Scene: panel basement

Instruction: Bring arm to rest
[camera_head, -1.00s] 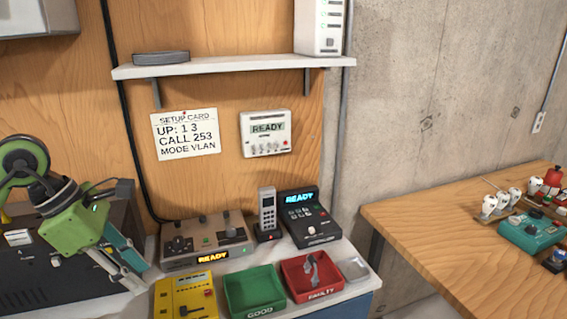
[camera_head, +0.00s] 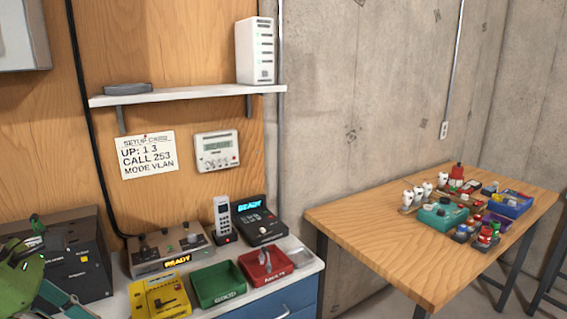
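My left arm (camera_head: 22,275), green with teal finger parts, is at the lower left corner of the head view. Its gripper is mostly cut off by the bottom edge, beside the yellow device (camera_head: 160,297), so I cannot tell whether it is open or shut. It covers part of the dark box (camera_head: 85,260) behind it. My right gripper is not in view.
A cabinet (camera_head: 300,290) bears a console (camera_head: 170,250), cordless phone (camera_head: 222,218), desk phone (camera_head: 258,222), green tray (camera_head: 219,293) and red tray (camera_head: 262,280). A wooden table (camera_head: 350,222) on the right holds coloured parts at its far side. Shelf (camera_head: 190,96) above.

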